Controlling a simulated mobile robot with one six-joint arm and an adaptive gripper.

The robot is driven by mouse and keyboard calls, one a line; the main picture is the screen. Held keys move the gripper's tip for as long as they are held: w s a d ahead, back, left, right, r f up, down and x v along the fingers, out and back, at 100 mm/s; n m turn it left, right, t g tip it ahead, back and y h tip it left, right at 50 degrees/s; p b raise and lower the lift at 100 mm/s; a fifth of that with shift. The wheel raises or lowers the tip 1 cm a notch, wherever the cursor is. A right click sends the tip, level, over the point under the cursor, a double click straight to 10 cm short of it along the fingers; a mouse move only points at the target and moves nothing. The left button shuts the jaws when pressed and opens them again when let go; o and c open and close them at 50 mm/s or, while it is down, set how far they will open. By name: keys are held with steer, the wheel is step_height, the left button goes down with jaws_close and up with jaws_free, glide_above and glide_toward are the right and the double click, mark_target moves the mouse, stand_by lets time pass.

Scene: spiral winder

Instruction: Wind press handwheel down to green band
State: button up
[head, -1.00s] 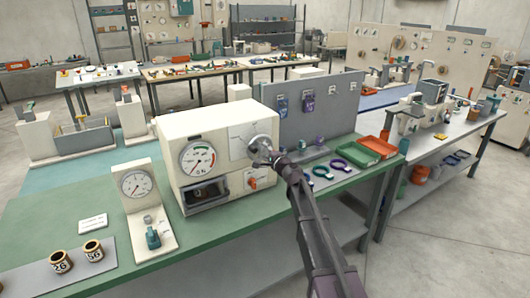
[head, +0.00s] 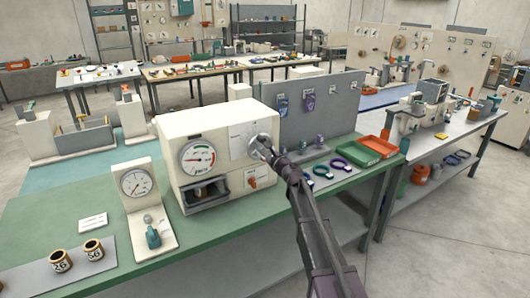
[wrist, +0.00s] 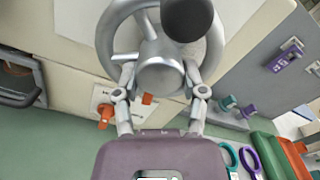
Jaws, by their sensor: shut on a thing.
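The press is a cream box on the green bench, with a grey metal handwheel (head: 261,146) on the right of its front. It also shows in the wrist view as a rim (wrist: 215,45) around a round hub with a black knob (wrist: 188,18). My gripper (wrist: 160,82) is shut on the handwheel, its fingers on either side of the hub. It shows at the wheel in the head view (head: 268,153). The press's dial (head: 198,158) has green and red bands. Its needle is too small to read surely. An open chamber (head: 206,192) sits below it.
An orange switch (head: 252,182) is below the wheel; it is close under my left finger in the wrist view (wrist: 104,114). A second gauge stand (head: 136,184) is to the left. A grey panel (head: 320,105) and green and orange trays (head: 355,152) are right.

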steer(key=shift+w+m, duration=0.1)
steer(key=shift+m, duration=1)
steer(key=shift+a, duration=0.1)
steer(key=o, duration=1.1)
steer(key=shift+o, duration=0.2)
steer(key=v, duration=1.2)
